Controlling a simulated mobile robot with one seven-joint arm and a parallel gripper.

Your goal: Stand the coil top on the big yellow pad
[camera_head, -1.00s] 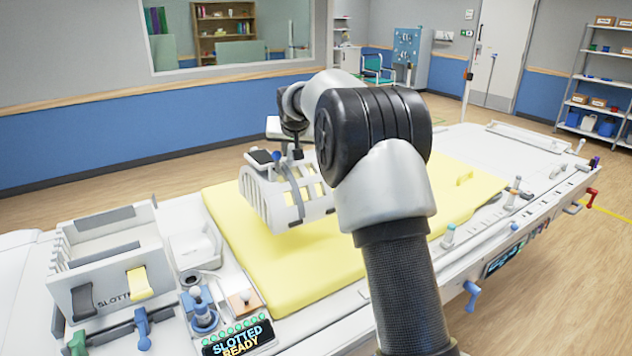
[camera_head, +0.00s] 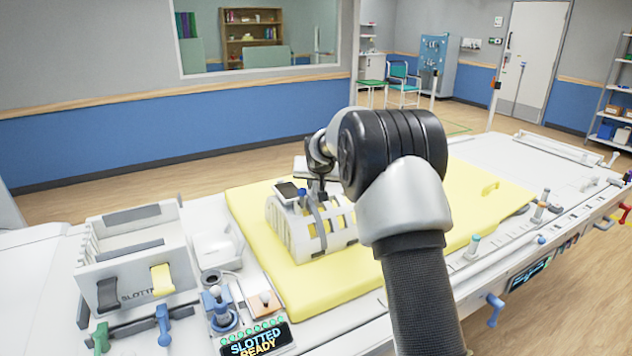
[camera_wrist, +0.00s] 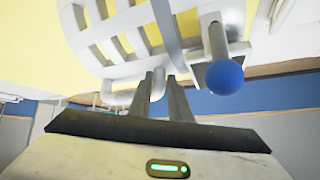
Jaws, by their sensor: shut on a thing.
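The coil top (camera_head: 296,225) is a white slotted, arched shell with a grey strap and a dark panel on top. In the head view it is at the big yellow pad (camera_head: 330,285), upright, near the pad's left half. I cannot tell whether its lower edge touches the pad. My gripper (camera_wrist: 160,82) is shut on the coil top's white handle bar, seen in the wrist view below the slotted shell (camera_wrist: 130,30).
Small posts (camera_head: 473,245) line the table's right edge. The pad's right part is bare.

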